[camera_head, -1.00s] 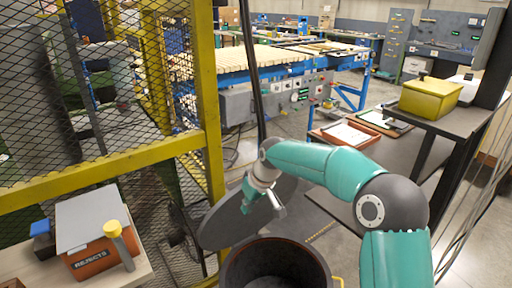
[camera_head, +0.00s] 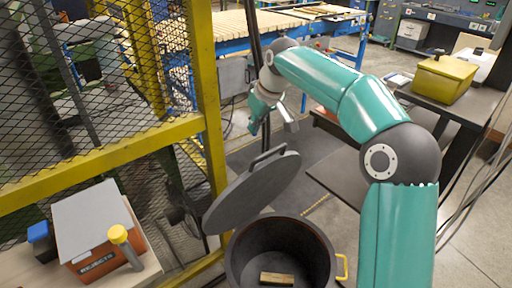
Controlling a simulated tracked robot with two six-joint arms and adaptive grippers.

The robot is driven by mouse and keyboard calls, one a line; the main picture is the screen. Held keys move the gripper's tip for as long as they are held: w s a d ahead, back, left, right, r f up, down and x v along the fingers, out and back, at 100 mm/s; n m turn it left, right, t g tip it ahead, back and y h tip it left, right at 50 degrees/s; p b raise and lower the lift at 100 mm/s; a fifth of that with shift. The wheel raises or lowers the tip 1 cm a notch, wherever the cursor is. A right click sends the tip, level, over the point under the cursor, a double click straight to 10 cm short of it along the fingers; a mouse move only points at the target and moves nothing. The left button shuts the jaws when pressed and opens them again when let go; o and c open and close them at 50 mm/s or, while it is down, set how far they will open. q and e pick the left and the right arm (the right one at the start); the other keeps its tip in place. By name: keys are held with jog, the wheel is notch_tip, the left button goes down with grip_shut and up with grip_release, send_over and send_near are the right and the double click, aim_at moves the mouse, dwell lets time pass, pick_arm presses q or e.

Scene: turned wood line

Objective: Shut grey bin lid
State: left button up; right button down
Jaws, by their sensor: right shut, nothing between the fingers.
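The grey bin (camera_head: 238,262) stands on the floor at the bottom middle of the head view, with a yellow handle on its right side. Its mouth is open and a small wooden block (camera_head: 276,279) lies inside. The round grey lid (camera_head: 252,192) stands tilted up at the bin's far left side, with a dark bar handle (camera_head: 268,157) on its face. My right gripper (camera_head: 272,131) is above and behind the lid's upper edge, shut and empty, and looks apart from it. My left gripper is not in view.
Yellow mesh fencing (camera_head: 205,100) stands close on the left. An orange rejects box (camera_head: 100,245) sits on a bench at lower left. A yellow box (camera_head: 443,78) rests on a dark table at right. Cables hang behind the lid.

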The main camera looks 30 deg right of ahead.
send_over(260, 165)
jog(key=w, duration=0.4)
notch_tip(260, 165, down, 7)
jog(key=s+p, duration=0.1)
jog(key=s, duration=0.2)
jog(key=shift+s, duration=0.35)
jog(key=shift+s+f, duration=0.15)
